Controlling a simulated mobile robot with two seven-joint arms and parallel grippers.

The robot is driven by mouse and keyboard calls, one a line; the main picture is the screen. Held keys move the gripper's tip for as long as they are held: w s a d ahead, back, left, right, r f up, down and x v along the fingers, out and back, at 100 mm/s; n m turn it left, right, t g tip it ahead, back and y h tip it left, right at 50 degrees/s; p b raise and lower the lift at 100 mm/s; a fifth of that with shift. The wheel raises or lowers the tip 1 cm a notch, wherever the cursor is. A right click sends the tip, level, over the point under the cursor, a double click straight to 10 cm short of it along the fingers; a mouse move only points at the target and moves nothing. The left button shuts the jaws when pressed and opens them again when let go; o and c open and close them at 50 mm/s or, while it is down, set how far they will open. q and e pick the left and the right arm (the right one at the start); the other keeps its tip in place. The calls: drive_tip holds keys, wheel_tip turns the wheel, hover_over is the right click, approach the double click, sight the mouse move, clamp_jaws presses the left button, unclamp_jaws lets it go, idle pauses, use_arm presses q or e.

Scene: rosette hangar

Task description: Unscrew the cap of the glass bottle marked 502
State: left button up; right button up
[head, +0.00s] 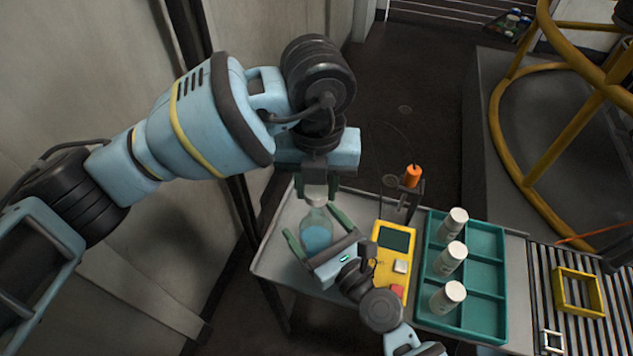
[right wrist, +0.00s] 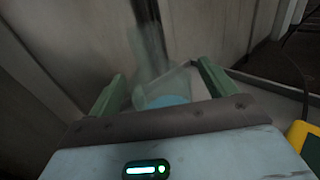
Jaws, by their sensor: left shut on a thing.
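A clear glass bottle (head: 317,232) with blue liquid is at the left end of the grey table (head: 272,262). No number is readable on it. My left gripper (head: 316,186) comes down from above and is shut on the pale cap at the bottle's top, mostly hidden by the fingers. My right gripper (head: 318,232) is open, with one finger on each side of the bottle. The right wrist view shows the bottle (right wrist: 163,85) between the two green fingers, with gaps at its sides.
A yellow meter (head: 392,238) lies right of the bottle. A teal tray (head: 487,262) holds white bottles (head: 450,258). An orange-tipped tool (head: 412,176) stands behind the meter. A roller conveyor (head: 570,325) with a yellow frame (head: 577,291) is at the right. A wall is at the left.

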drive_tip(key=shift+s, duration=0.1)
use_arm(q)
wheel_tip(320, 180, down, 2)
drive_tip(key=shift+f+b, duration=0.15)
drive_tip(key=shift+b, duration=0.7)
use_arm(e)
drive_tip(key=v, duration=1)
drive_tip(key=shift+s+d, duration=0.2)
drive_tip(key=shift+s, duration=0.05)
use_arm(q)
drive_tip(key=shift+f, duration=0.2)
use_arm(e)
drive_tip(key=shift+s+d, duration=0.4)
drive_tip(key=shift+s, duration=0.15)
